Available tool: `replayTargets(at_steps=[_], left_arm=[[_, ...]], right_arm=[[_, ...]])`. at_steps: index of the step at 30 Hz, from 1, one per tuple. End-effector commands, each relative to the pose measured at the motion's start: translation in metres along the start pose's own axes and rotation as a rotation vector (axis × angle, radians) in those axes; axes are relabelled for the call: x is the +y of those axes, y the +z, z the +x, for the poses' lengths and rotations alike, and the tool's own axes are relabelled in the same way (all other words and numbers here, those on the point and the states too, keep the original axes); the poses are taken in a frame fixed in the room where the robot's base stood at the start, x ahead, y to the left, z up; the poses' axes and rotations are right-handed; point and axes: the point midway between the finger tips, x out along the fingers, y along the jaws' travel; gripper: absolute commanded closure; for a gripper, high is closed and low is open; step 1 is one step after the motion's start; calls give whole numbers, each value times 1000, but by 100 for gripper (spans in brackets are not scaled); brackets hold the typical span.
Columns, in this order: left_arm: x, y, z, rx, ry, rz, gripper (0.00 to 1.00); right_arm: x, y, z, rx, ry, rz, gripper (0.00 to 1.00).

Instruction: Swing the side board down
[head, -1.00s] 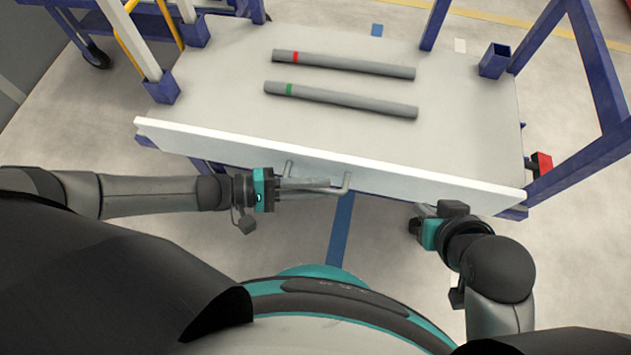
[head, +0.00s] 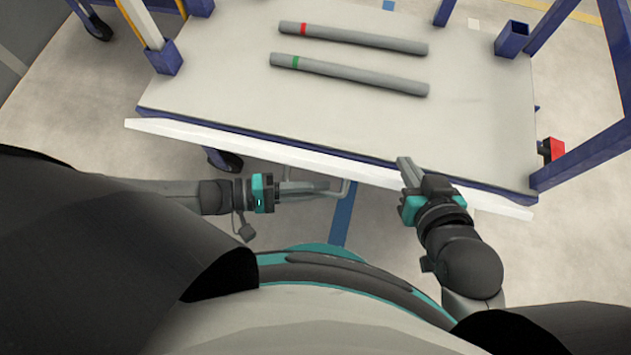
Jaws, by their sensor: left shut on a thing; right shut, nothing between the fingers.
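The side board (head: 230,143) is a long white board along the near edge of the table bed, seen almost edge-on. A grey bar handle (head: 347,188) sticks out from its near side. My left gripper (head: 312,188) is shut on the handle. My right gripper (head: 406,170) is shut and empty, its fingers overlapping the board's edge right of the handle. I cannot tell whether they touch it.
Two grey pipes lie on the bed (head: 220,80), one with a red band (head: 360,40) and one with a green band (head: 350,74). Blue posts and sockets (head: 511,40) stand at the bed's corners. Open floor lies on the near side.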

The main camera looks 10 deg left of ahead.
Motion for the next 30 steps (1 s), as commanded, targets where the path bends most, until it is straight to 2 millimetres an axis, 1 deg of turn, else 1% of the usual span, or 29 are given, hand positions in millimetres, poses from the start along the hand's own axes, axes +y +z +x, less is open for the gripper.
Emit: replayTargets(at_steps=[1, 7, 30], left_arm=[[-3, -1, -1, 5, -5, 0, 100], [-6, -1, -1, 5, -5, -1, 100], [-6, -1, -1, 5, -3, -1, 100]], right_arm=[[-1, 0, 1, 10, -4, 1, 100], [-4, -2, 2, 36, -11, 4, 100], [-5, -3, 3, 43, -14, 2, 100]])
